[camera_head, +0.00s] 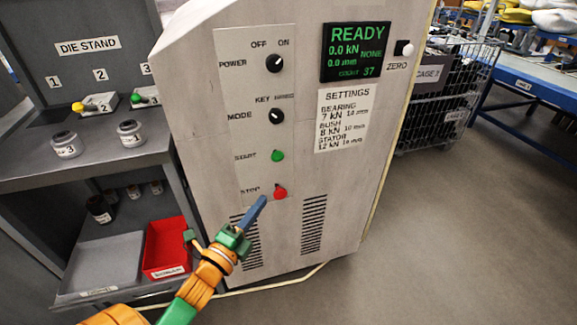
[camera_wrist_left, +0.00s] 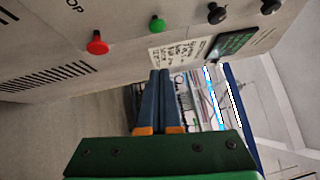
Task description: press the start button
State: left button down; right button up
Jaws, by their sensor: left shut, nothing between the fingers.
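The green start button (camera_head: 277,155) sits on the front of the grey press cabinet, beside the word START. The red stop button (camera_head: 280,192) is below it. My left gripper (camera_head: 262,199) is shut and empty; in the head view its blue fingertips appear just left of and below the red button. In the left wrist view the shut fingers (camera_wrist_left: 163,74) point past the panel, with the green button (camera_wrist_left: 157,24) and the red button (camera_wrist_left: 97,43) up and to the left, apart from the fingers. My right gripper is not in view.
The cabinet also carries a POWER knob (camera_head: 274,63), a MODE knob (camera_head: 276,116) and a screen (camera_head: 357,51) reading READY. A die stand (camera_head: 60,168) with a red bin (camera_head: 166,246) is at the left. The floor (camera_head: 440,240) at the right is clear.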

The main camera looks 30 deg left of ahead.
pick_arm(q)
send_near(282, 157)
jog(key=w+d, duration=0.2)
jog(key=d, duration=0.1)
jog(key=w+a, duration=0.3)
jog(key=shift+w+a+r+b, duration=0.15)
jog(key=shift+w+r+b, duration=0.15)
jog(key=shift+r+b, duration=0.1)
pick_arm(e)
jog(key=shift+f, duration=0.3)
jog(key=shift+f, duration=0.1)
